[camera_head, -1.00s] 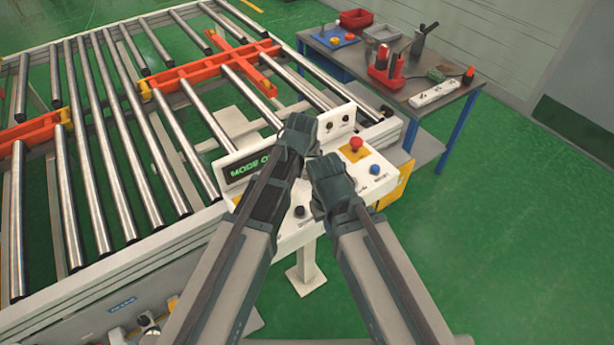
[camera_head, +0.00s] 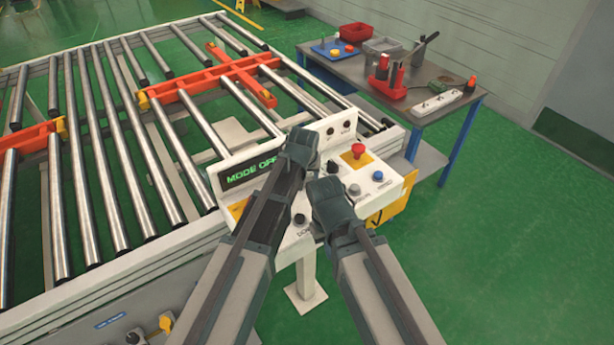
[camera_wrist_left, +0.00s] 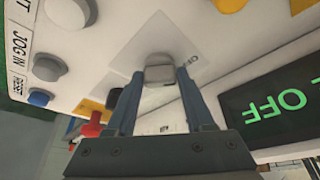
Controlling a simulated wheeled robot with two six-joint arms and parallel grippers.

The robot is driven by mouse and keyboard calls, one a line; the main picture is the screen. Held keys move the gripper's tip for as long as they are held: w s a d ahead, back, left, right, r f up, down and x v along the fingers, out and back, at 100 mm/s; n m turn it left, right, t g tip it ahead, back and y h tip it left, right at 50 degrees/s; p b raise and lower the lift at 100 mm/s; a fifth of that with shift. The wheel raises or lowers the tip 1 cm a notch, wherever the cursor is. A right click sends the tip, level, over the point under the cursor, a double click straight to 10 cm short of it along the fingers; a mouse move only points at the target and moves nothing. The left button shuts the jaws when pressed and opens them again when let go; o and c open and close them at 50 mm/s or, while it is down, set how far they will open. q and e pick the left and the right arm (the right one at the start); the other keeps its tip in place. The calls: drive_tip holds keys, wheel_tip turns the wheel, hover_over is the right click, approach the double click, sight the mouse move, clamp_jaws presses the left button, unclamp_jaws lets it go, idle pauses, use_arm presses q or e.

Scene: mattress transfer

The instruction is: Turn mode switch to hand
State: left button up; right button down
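The control panel (camera_head: 387,187) is a white sloped box on a post. Its display (camera_head: 250,172) reads MODE OFF; OFF also shows in the left wrist view (camera_wrist_left: 275,105). In the left wrist view the mode switch (camera_wrist_left: 160,70) is a grey knob on a pale plate, with a partly hidden label beside it. My left gripper (camera_wrist_left: 160,78) has one finger on each side of this knob, and both tips appear to touch it. In the head view my left gripper (camera_head: 303,150) hides the knob. My right gripper (camera_head: 330,200) hovers over the panel's front; its fingers are hidden.
A red mushroom button (camera_head: 358,150) and a blue button (camera_head: 378,176) stand on the panel right of my grippers. A roller conveyor (camera_head: 120,150) fills the left. A workbench (camera_head: 432,88) with tools and bins stands behind right. Green floor is clear at right.

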use_arm(q)
clamp_jaws()
drive_tip(key=m, duration=0.1)
drive_tip(key=m+h, duration=0.1)
drive_tip(key=m, duration=0.3)
drive_tip(key=shift+w+a+g+h, duration=0.1)
drive_tip(key=shift+a+g+h, duration=0.2)
drive_tip(key=shift+h, duration=0.1)
drive_tip(key=m+g+h, duration=0.1)
drive_tip(key=m, duration=0.3)
drive_tip(key=shift+w+m, duration=0.1)
drive_tip(key=shift+m, duration=0.2)
idle(0.3)
drive_tip(key=o, duration=0.5)
unclamp_jaws()
